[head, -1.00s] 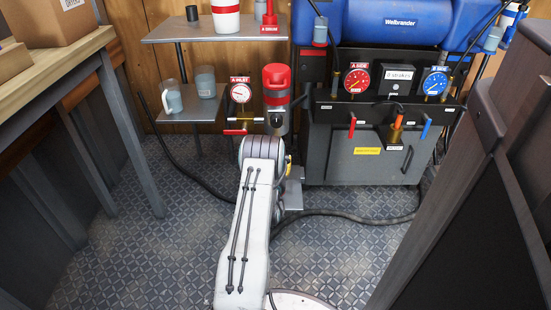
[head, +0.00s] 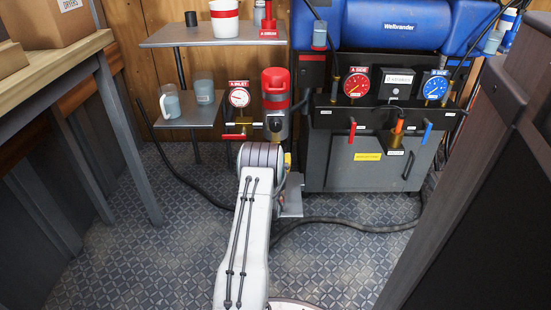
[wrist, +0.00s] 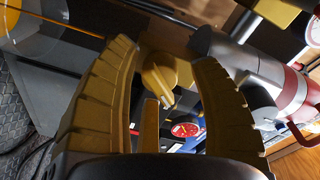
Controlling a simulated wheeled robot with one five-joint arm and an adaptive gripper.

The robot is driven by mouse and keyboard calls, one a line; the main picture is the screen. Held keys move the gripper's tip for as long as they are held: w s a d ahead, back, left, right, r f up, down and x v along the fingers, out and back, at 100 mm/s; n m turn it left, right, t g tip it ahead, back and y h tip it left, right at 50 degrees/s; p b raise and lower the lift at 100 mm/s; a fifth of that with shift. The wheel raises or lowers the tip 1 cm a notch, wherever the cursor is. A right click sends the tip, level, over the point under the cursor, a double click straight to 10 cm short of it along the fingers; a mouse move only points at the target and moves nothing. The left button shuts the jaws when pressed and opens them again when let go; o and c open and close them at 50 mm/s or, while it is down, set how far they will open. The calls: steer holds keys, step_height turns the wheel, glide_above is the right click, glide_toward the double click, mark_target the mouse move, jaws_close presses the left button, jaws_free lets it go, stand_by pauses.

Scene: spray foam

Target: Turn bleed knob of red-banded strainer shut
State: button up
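The red-banded strainer (head: 276,92) stands upright in the head view, beside the A inlet gauge and at the right of the small shelf. In the wrist view a grey and white body with a red band (wrist: 298,92), which looks like the strainer, lies at the right. A yellow, brass-like knob (wrist: 158,74) shows between my gripper's (wrist: 165,58) two ribbed fingers. Gaps show on both sides of it, so the fingers are open and not pressed on it. How deep the knob sits between them is unclear. In the head view my arm hides my gripper.
A red-handled valve (head: 232,137) is left of the strainer, under the inlet gauge (head: 239,97). Cups stand on the lower shelf (head: 180,123). The grey cabinet (head: 335,165) is at the right. A black hose (head: 340,221) crosses the floor. A wooden bench (head: 50,85) borders the left.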

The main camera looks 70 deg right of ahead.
steer(key=c, duration=0.9)
steer(key=shift+r, duration=0.15)
steer(key=shift+c, duration=0.7)
